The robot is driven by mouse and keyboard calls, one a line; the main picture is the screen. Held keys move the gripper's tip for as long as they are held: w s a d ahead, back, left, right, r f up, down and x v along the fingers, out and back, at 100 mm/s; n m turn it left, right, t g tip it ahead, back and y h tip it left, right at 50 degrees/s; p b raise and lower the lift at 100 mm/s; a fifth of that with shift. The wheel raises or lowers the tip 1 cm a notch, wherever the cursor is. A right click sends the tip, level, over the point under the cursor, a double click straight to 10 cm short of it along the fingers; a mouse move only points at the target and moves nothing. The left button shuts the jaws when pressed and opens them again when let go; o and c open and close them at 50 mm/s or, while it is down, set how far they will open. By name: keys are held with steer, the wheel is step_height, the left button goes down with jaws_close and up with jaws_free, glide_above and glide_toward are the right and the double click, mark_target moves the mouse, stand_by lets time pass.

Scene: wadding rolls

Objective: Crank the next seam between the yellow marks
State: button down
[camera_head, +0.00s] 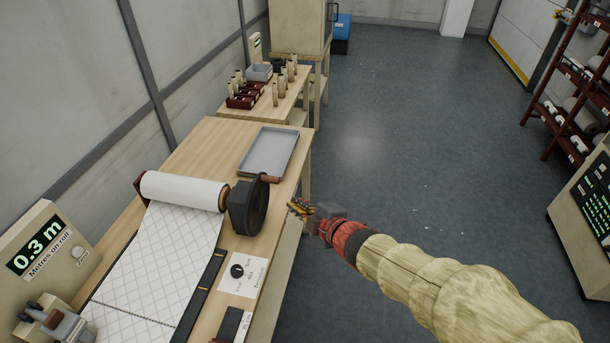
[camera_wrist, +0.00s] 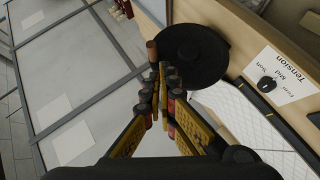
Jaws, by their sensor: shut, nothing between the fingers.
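The white wadding roll (camera_head: 183,190) lies across the bench, its quilted sheet (camera_head: 150,260) running toward the front. A dotted seam (camera_head: 135,315) crosses the sheet low in the head view. A dark rail (camera_head: 200,295) along the sheet's right edge carries small yellow marks (camera_head: 204,289). The black crank wheel (camera_head: 249,206) is at the roll's right end, with a brown handle (camera_head: 270,179) at its top; wheel (camera_wrist: 192,55) and handle (camera_wrist: 152,50) also show in the wrist view. My gripper (camera_head: 298,208) is shut and empty, right of the wheel, apparently clear of the handle.
The counter (camera_head: 45,240) reads 0.3 m. A tension dial (camera_head: 237,271) sits on the bench right of the rail. A grey tray (camera_head: 268,152) lies behind the wheel. A farther table (camera_head: 285,104) holds several small rolls. Open floor (camera_head: 410,130) lies right of the bench.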

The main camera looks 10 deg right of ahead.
steer(key=shift+n+y, duration=0.6)
steer(key=shift+n, duration=0.1)
steer(key=shift+w+d+r+b+x, duration=0.15)
steer(key=shift+r+b+x, duration=0.2)
steer(key=shift+x, duration=1.8)
steer(key=shift+w+d+r+b+x, duration=0.15)
steer(key=shift+b+x, duration=0.35)
steer(key=shift+x, duration=1.6)
steer(key=shift+w+d+r+b+x, duration=0.15)
steer(key=shift+b+x, duration=0.25)
steer(key=shift+x, duration=1.75)
steer(key=shift+w+a+r+p, duration=0.1)
steer(key=shift+r+p, duration=0.05)
steer(key=shift+p, duration=0.15)
